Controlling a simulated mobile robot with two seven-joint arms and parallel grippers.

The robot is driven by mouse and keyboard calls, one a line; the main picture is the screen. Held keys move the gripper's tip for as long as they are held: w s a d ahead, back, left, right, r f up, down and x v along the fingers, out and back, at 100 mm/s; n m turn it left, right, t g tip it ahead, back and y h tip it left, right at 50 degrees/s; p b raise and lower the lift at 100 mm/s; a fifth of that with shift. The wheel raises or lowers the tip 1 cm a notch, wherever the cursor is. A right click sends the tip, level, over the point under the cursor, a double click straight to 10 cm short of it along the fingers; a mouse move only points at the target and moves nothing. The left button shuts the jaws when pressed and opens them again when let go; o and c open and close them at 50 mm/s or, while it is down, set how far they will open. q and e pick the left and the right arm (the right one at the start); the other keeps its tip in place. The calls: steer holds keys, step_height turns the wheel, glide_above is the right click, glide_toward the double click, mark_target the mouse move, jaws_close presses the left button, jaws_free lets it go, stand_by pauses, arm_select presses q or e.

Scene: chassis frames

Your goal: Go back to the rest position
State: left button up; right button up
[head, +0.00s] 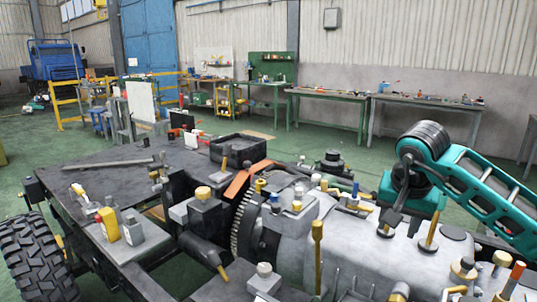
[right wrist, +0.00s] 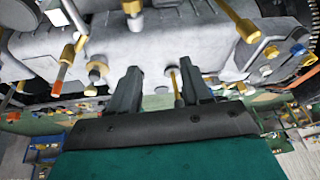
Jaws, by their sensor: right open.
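My right gripper (head: 405,226) hangs from my teal arm at the right of the head view, over the grey engine block (head: 365,245) of the chassis. In the right wrist view its two dark fingers (right wrist: 158,70) are spread apart, with nothing held between them. The grey block (right wrist: 155,45) lies behind the fingertips, with a gold-headed bolt (right wrist: 172,72) showing near the finger on the right. Whether the fingers touch the block cannot be told. My left gripper is not in view.
Gold and grey bolts and rods, such as a tall gold one (head: 317,255), stand up from the chassis. A black plate (head: 95,175) carries a hammer-like tool (head: 108,164). A tyre (head: 38,258) is at the left. Workbenches (head: 425,101) line the back wall beyond open green floor.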

steer(key=s+a+f+m+g+y, duration=0.25)
steer(key=a+f+y, duration=0.25)
steer(key=a, duration=0.4)
steer(key=s+a+f+m+g+y, duration=0.1)
steer(key=s+a+f+y, duration=0.35)
steer(key=a, duration=0.45)
steer(key=s+a+r+m+t+y, duration=0.45)
steer(key=a+m+y, duration=0.25)
steer(key=m+y, duration=0.65)
steer(key=d+f+m+t+h, duration=0.5)
steer(key=m+t+h, duration=0.15)
steer(key=m, duration=0.95)
steer(key=d+f+m+t+h, duration=0.5)
steer(key=d+m+t+h, duration=0.15)
steer(key=m, duration=0.85)
steer(key=s+d+f+m+g+h, duration=0.3)
steer(key=s+f+m, duration=0.2)
steer(key=f+m, duration=0.2)
steer(key=s+d+f+m+g+h, duration=0.3)
steer(key=s+f+m, duration=0.3)
steer(key=f+m, duration=0.2)
steer(key=shift+s+f+g, duration=0.3)
steer(key=shift+f+g, duration=0.2)
steer(key=shift+f, duration=0.05)
